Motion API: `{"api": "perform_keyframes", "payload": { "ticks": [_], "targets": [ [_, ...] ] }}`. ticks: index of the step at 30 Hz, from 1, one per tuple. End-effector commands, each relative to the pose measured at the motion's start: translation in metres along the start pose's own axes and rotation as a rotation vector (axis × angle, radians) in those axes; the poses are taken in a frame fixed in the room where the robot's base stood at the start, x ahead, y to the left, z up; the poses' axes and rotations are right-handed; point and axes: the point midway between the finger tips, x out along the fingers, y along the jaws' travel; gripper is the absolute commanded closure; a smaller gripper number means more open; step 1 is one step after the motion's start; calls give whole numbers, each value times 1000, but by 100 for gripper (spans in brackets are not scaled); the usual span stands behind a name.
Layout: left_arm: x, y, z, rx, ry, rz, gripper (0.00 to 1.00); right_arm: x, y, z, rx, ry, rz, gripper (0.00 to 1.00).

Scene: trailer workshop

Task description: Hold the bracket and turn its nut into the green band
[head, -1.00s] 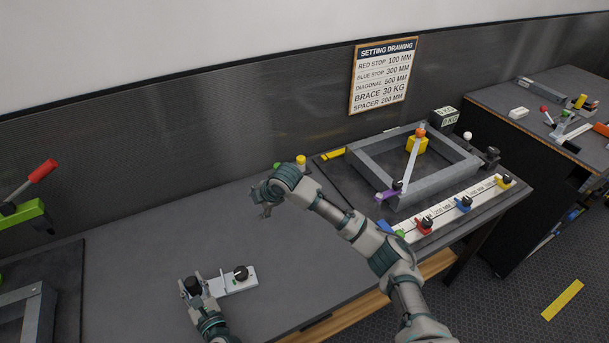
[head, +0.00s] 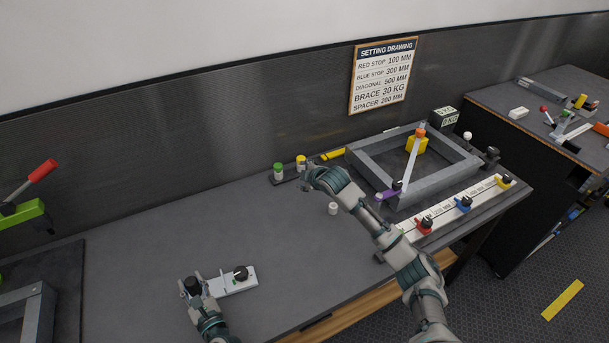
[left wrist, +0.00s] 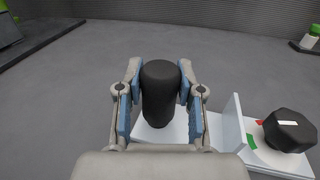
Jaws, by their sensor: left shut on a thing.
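The bracket (head: 244,285) is a light plate lying on the bench at front left. Its black grip post (left wrist: 160,95) stands upright between the fingers of my left gripper (head: 193,283), which is shut on it. The black nut (head: 240,272) sits on the plate's right part. In the left wrist view the nut (left wrist: 289,130) has a white mark on top. A green band (left wrist: 251,141) and a red patch show on the plate left of the nut. My right gripper (head: 308,173) is away from the bracket, near the small cylinders at the back; its fingers are not clear.
Green-topped (head: 278,170) and yellow-topped (head: 301,162) cylinders stand at the back. A small white cylinder (head: 333,209) stands below my right forearm. A grey frame (head: 440,185) and a rail with coloured stops (head: 445,212) lie right. The bench between bracket and cylinders is clear.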

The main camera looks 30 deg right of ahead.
Motion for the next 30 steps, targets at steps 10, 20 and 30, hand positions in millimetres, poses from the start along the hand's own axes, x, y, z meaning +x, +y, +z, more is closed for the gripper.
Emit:
{"api": "perform_keyframes", "payload": {
  "ticks": [10, 20, 30],
  "targets": [
    [0, 0, 1, -1, -2, 0, 97, 0, 2, 2, 5, -2, 8, 32],
    [0, 0, 0, -1, -1, 0, 34, 0, 2, 2, 4, -2, 7, 32],
    [0, 0, 0, 0, 0, 0, 0, 0, 1, 2, 4, -2, 7, 32]
  ]
}}
